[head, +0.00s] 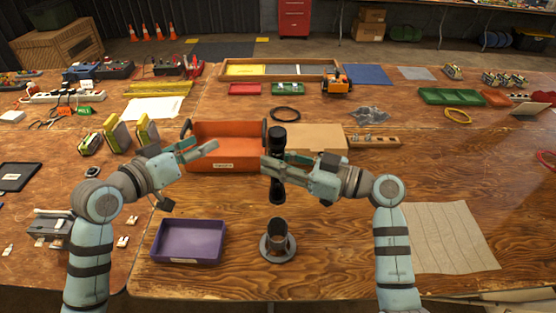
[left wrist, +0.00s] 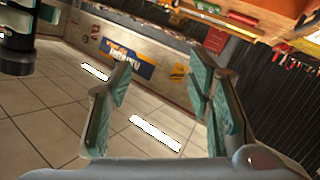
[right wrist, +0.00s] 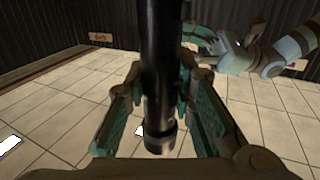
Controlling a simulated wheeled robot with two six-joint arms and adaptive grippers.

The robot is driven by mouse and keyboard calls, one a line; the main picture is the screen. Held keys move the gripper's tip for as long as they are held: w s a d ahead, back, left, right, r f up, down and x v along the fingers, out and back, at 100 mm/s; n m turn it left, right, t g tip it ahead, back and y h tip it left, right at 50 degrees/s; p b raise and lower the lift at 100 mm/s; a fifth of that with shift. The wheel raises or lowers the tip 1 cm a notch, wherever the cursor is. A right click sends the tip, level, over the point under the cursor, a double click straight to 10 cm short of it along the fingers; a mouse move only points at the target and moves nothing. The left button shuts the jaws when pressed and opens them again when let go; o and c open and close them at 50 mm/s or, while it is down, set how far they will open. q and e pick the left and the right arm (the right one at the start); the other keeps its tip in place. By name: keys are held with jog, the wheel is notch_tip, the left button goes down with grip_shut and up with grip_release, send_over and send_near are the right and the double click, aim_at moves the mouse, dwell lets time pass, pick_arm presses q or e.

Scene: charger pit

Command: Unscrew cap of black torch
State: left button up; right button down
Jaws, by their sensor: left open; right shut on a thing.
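The black torch (head: 276,160) is held upright above the table by my right gripper (head: 272,170), which is shut around its middle. In the right wrist view the torch (right wrist: 160,70) runs top to bottom between the fingers. The torch's upper end is wide and dark; I cannot tell which end bears the cap. My left gripper (head: 210,148) is open and empty, to the left of the torch and apart from it. In the left wrist view its fingers (left wrist: 160,100) are spread, and part of a dark cylinder (left wrist: 18,40) shows at the left edge.
A grey round holder (head: 277,242) stands on the table below the torch. A purple tray (head: 188,242) lies to its left. An orange bin (head: 228,160) and a cardboard box (head: 320,137) stand behind the grippers. A cloth (head: 450,238) lies at right.

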aim_at(276, 133)
pick_arm(q)
jog(key=s+d+r+m+g+h, duration=0.2)
jog(key=s+d+r+m+h, duration=0.2)
jog(key=s+d+r+m, duration=0.5)
jog(key=shift+n+g, duration=0.3)
jog(key=shift+n, duration=0.1)
jog(key=x, duration=0.3)
jog(key=f+x, duration=0.1)
jog(key=x, duration=0.6)
jog(key=shift+s+d+f, duration=0.2)
jog(key=shift+s+d, duration=0.05)
jog(key=shift+s, duration=0.1)
jog(key=shift+a, duration=0.1)
jog(key=m+g+h, duration=0.1)
jog(key=m+g, duration=0.1)
jog(key=m+g+h, duration=0.1)
jog(key=m+g, duration=0.1)
jog(key=shift+w+g+h, duration=0.2)
jog(key=shift+g+h, duration=0.2)
jog(key=shift+w+m+g+h, duration=0.1)
jog(key=shift+m+g+h, duration=0.3)
jog(key=shift+m+g, duration=0.55)
